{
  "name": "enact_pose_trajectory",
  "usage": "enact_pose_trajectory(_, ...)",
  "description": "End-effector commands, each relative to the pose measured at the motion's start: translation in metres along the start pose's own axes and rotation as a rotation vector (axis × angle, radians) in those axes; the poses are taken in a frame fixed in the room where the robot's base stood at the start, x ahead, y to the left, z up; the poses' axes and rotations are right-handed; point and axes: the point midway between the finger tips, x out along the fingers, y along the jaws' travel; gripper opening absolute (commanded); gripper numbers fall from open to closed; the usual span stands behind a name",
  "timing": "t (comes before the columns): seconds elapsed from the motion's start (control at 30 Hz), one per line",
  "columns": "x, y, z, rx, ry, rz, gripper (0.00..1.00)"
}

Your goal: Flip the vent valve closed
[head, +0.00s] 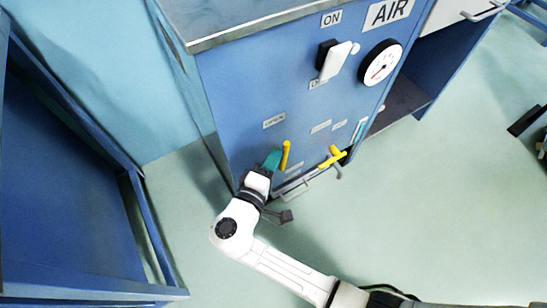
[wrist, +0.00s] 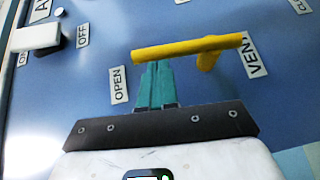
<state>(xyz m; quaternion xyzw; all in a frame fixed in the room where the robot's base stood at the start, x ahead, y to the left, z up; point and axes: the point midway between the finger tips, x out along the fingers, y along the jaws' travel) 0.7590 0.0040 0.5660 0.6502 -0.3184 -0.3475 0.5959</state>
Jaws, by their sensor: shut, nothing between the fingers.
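The vent valve's yellow lever (head: 285,156) is on the blue front panel, and it also shows in the wrist view (wrist: 170,50). In the wrist view its long arm runs from the pivot on the right toward the side of the OPEN label (wrist: 118,84). My gripper (head: 276,155) has teal fingers, shut together with nothing between them. In the wrist view the fingertips (wrist: 157,64) meet the lever's lower edge near its free end. I cannot tell whether they touch it. The VENT label (wrist: 252,56) is right of the pivot.
A second yellow valve handle (head: 332,157) is to the right on the same panel. Above are a white-handled AIR switch (head: 335,61) and a round gauge (head: 380,63). A blue frame (head: 140,215) stands at left. The floor on the right is mostly clear.

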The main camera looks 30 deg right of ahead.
Motion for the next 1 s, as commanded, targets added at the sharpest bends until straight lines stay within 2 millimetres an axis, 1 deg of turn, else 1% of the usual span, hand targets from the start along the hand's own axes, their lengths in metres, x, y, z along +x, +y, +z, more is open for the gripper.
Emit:
enact_pose_trajectory(0.33,0.000,0.001,0.000,0.003,0.000,-0.005,0.00)
enact_pose_trajectory(0.53,0.003,0.006,0.002,0.032,0.000,-0.048,0.00)
enact_pose_trajectory(0.77,0.012,0.014,0.008,0.117,-0.002,-0.174,0.00)
enact_pose_trajectory(1.0,0.025,0.019,0.018,0.240,-0.004,-0.359,0.00)
